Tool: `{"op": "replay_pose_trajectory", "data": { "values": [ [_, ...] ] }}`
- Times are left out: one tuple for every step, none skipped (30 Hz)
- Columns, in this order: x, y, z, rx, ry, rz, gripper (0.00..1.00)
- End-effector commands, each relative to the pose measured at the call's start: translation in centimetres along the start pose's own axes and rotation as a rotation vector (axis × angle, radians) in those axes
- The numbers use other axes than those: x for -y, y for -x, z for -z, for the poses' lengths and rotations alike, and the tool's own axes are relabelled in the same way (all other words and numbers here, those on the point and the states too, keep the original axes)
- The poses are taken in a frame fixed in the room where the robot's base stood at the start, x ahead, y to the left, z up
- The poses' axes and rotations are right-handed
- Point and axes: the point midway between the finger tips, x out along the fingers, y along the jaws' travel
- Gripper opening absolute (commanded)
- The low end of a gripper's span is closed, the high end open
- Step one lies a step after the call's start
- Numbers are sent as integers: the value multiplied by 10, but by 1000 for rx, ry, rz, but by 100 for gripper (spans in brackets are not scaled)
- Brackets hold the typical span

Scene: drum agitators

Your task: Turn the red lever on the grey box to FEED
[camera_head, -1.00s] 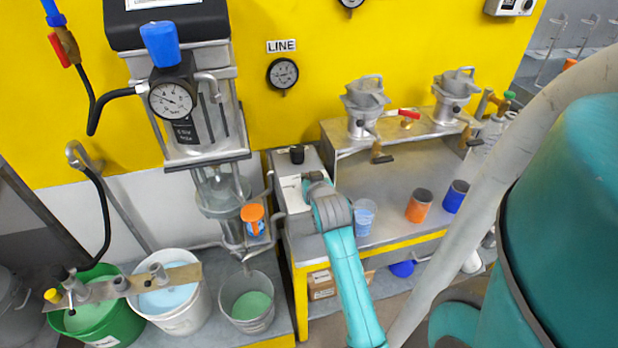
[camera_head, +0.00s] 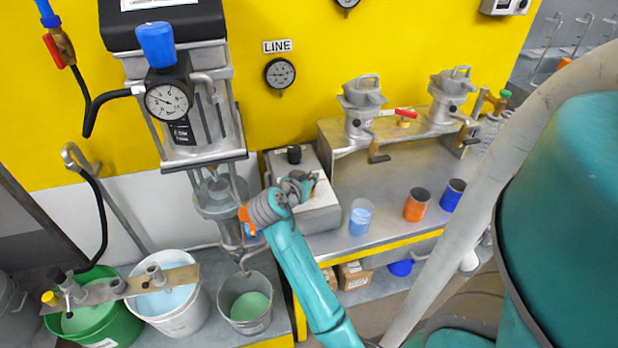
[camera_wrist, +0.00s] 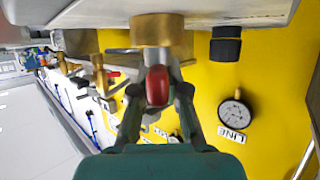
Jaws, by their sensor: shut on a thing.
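The grey box (camera_head: 322,218) stands on the metal bench, with a pale label plate on its top; its lettering is too small to read. My gripper (camera_head: 298,186) is over the box's top and hides the lever in the head view. In the wrist view my gripper (camera_wrist: 157,95) is shut on the red lever (camera_wrist: 157,86), one finger on each side. A brass hub (camera_wrist: 158,30) sits at the lever's base, against the grey box (camera_wrist: 215,10). I cannot tell which marking the lever points to.
A black knob (camera_head: 294,154) stands at the box's back. A glass column with an orange-handled valve (camera_head: 246,220) is close on the left of my wrist. A light-blue cup (camera_head: 361,217), an orange cup (camera_head: 416,204) and a dark-blue cup (camera_head: 453,195) stand to the right.

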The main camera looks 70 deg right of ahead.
Motion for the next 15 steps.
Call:
{"op": "replay_pose_trajectory", "data": {
  "values": [
    [1,0,-1,2,-7,-17,0],
    [0,0,-1,2,-10,-27,0],
    [0,0,0,1,-14,-38,0],
    [0,0,0,1,-18,-45,0],
    [0,0,-1,2,-21,-52,0],
    [0,0,-1,2,-24,-60,0],
    [-1,0,-1,2,-26,-64,0],
    [-1,0,-1,2,-27,-68,0],
    [-1,0,-1,2,-28,-72,0],
    [-1,0,-1,2,-29,-74,0],
    [-1,0,-1,2,-30,-76,0],
    [-1,0,-1,2,-30,-77,0],
    [-1,0,-1,2,-30,-78,0],
    [-1,0,-1,2,-30,-79,0],
    [-2,0,-1,3,-30,-79,0]
  ]
}}
